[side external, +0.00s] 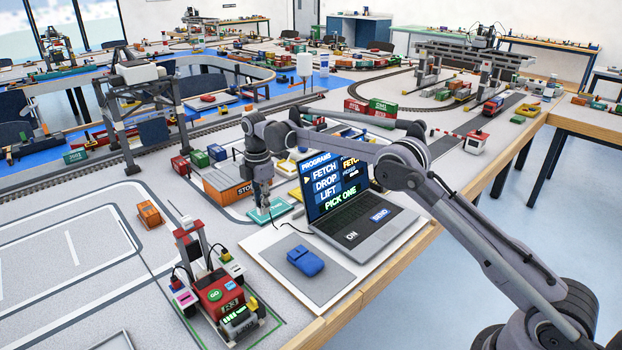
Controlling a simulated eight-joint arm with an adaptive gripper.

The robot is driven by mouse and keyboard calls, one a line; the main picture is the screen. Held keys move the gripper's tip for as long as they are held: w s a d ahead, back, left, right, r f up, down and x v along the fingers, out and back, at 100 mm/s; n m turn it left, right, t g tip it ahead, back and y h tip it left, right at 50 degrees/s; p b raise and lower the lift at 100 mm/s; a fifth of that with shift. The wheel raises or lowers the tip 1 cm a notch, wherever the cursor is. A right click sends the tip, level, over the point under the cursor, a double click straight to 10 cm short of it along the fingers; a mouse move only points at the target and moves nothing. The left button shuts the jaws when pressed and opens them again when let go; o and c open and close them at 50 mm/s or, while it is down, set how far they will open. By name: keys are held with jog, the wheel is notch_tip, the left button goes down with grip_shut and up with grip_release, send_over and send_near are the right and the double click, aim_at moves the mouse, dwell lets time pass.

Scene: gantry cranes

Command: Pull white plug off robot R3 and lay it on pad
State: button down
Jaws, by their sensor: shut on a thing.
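Robot R3 (222,296) is the red vehicle at the front left, with a green GO button, a lit display and a dark mast frame. My gripper (264,209) points down at the teal pad (279,209), between the orange container and the laptop, well apart from R3. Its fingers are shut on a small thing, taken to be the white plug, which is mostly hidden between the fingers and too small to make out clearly. I cannot tell whether it touches the pad.
An orange container (228,187) is close on the left. A small orange wagon (150,214) stands farther left. A grey gantry crane (145,100) stands behind.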

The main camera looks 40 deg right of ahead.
aim_at(265, 239)
jog(key=shift+f, duration=4.35)
jog(key=shift+f, duration=0.55)
jog(key=c, duration=1.2)
grip_release()
jog(key=shift+r, duration=0.1)
